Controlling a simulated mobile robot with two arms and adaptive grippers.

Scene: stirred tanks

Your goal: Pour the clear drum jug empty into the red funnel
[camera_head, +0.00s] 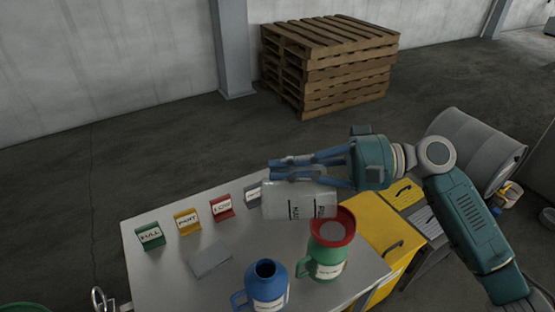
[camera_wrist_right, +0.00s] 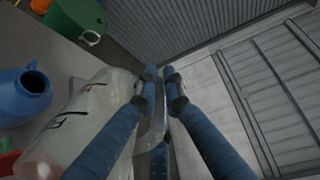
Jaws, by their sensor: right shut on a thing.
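The clear drum jug (camera_head: 285,203), a pale translucent container with dark marks, lies tipped on its side above the table. Its right end is close to the red funnel (camera_head: 344,216). The funnel sits in the top of a green jug (camera_head: 328,258). My right gripper (camera_head: 277,169) is shut on the clear jug, with its blue fingers along the jug's upper side. In the right wrist view the jug (camera_wrist_right: 75,135) is beside the gripper (camera_wrist_right: 158,80). The jug's mouth and any liquid flow cannot be made out. My left gripper is not in view.
A blue jug (camera_head: 266,285) stands left of the green jug. Green, yellow, red and grey label stands line the far side of the grey table (camera_head: 170,270), near a flat grey plate (camera_head: 211,258). A yellow cabinet (camera_head: 375,222) and a grey drum (camera_head: 475,145) are at right.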

